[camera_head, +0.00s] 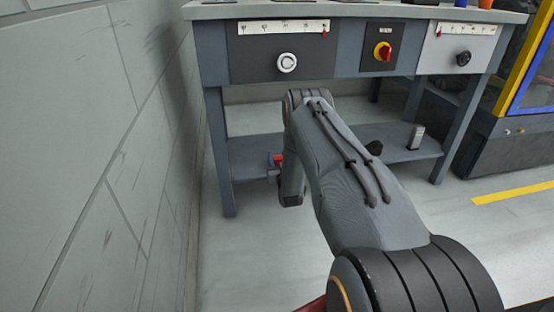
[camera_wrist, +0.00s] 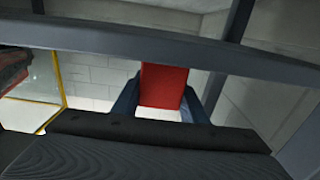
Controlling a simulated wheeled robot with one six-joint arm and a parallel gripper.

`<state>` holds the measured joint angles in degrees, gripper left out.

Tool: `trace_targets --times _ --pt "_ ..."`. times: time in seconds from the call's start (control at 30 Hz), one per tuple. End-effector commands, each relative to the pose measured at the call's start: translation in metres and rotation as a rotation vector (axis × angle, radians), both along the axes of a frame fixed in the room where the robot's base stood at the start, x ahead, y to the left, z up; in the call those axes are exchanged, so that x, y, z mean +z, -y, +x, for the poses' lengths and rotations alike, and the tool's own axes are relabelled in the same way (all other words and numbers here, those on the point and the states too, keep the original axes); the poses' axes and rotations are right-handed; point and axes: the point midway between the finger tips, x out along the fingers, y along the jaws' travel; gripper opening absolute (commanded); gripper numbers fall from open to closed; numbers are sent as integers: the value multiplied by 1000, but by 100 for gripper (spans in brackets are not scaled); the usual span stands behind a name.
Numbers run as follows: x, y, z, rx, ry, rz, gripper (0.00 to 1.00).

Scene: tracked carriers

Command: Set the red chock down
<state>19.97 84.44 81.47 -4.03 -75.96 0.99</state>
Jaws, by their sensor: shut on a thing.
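The red chock (camera_wrist: 163,86) is between the two fingers of my gripper (camera_wrist: 160,100) in the wrist view, and the gripper is shut on it. In the head view a small part of the red chock (camera_head: 278,159) shows at the left of my arm, with my gripper (camera_head: 273,165) around it. It is at about the height of the lower shelf (camera_head: 250,153) of the workbench, near the shelf's left part. My arm hides much of this area, and I cannot tell whether the chock touches the shelf.
A small grey object (camera_head: 416,137) stands on the shelf at right. A block wall (camera_head: 90,150) is close on the left. A blue and yellow-framed machine (camera_head: 510,110) stands at right.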

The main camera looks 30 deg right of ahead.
Motion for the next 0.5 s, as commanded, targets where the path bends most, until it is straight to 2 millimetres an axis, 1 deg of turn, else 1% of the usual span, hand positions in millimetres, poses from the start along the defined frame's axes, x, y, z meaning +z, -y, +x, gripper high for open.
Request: trace_targets --times 0.1,0.23,0.27,0.3,0.37,0.5 --pt "2 0 0 0 2 -1 3" --pt "-1 0 0 0 2 -1 3" --pt "-2 0 0 0 0 0 42" --pt "-1 0 0 0 0 0 49" --pt "-1 0 0 0 0 0 58" --pt "-1 0 0 0 0 0 58"
